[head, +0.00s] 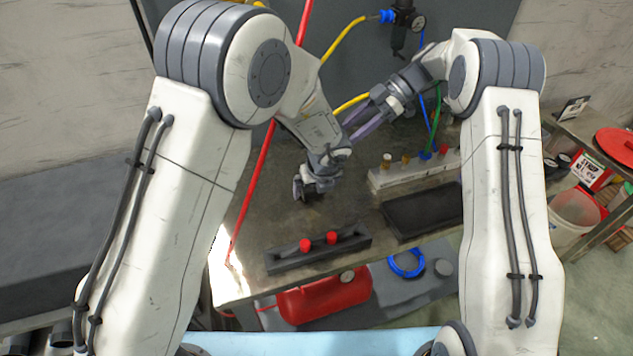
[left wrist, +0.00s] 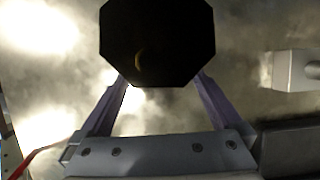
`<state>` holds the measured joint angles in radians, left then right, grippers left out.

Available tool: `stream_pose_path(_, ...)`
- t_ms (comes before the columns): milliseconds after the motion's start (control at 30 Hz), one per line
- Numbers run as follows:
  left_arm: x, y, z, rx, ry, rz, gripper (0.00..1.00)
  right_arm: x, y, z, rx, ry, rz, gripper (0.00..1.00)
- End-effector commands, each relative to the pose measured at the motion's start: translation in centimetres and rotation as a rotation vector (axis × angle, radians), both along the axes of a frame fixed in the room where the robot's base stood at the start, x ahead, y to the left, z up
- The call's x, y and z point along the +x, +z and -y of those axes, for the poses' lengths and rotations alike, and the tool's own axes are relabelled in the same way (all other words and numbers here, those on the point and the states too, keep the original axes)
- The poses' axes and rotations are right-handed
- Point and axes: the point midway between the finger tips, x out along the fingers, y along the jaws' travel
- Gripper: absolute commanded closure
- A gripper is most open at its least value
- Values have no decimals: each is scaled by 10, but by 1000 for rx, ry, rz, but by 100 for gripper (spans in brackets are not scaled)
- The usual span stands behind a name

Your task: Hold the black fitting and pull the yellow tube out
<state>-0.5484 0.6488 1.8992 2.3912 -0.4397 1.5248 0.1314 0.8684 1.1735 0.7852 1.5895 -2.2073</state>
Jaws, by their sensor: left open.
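In the left wrist view, a black octagonal face (left wrist: 158,40), which looks like the black fitting, lies between the purple fingers of my left gripper (left wrist: 158,82). A faint yellowish crescent shows in it. In the head view, my left gripper (head: 312,188) points down above the table; its dark end and the fitting cannot be clearly told apart there. The yellow tube (head: 342,42) runs from a blue connector at the back and passes behind my left arm. A yellow length also shows near my right gripper (head: 348,129), whose purple fingers are spread apart. The tube's end at the fitting is hidden.
A pale manifold (head: 400,178) with coloured fittings stands on the table (head: 280,215), behind a dark tray (head: 425,212). A black rack (head: 284,260) with two red caps is at the front edge. A red hose (head: 258,170) crosses the left side.

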Motion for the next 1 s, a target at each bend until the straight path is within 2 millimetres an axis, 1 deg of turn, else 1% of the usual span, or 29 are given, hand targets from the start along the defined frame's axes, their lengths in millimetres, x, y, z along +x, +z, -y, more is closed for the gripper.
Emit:
stream_pose_path(100, 2, -5, 0, -1, 0, -1, 0, 0, 0, 0, 0, 0, 0, 50)
stream_pose_path(367, 2, -6, 0, -2, -1, 1, 0, 0, 0, 0, 0, 0, 0, 50)
stream_pose_path(400, 2, -6, 0, -1, 0, 0, 15, 0, 0, 0, 0, 0, 0, 50)
stream_pose_path(467, 2, -6, -1, -1, 0, 0, 38, 0, 0, 0, 0, 0, 0, 50)
stream_pose_path(500, 2, -6, -1, -1, 0, 0, 54, 0, 0, 0, 0, 0, 0, 50)
stream_pose_path(567, 2, -5, -1, -1, -1, 0, 76, 0, 0, 0, 0, 0, 0, 50)
stream_pose_path(600, 2, -5, 0, -1, -1, 0, 86, 0, 0, 0, 0, 0, 0, 54)
stream_pose_path(633, 2, -5, 0, -1, -1, 0, 86, 0, 0, 0, 0, -1, -1, 62)
stream_pose_path(733, 2, -5, 0, -1, -1, 0, 86, 0, 0, 0, -7, -16, -18, 62)
stream_pose_path(833, 2, -5, 0, -1, -1, 0, 86, 0, 0, -1, -29, -68, -80, 62)
stream_pose_path(1000, 2, -5, 0, -1, -1, 0, 86, -1, 0, -4, -111, -255, -298, 62)
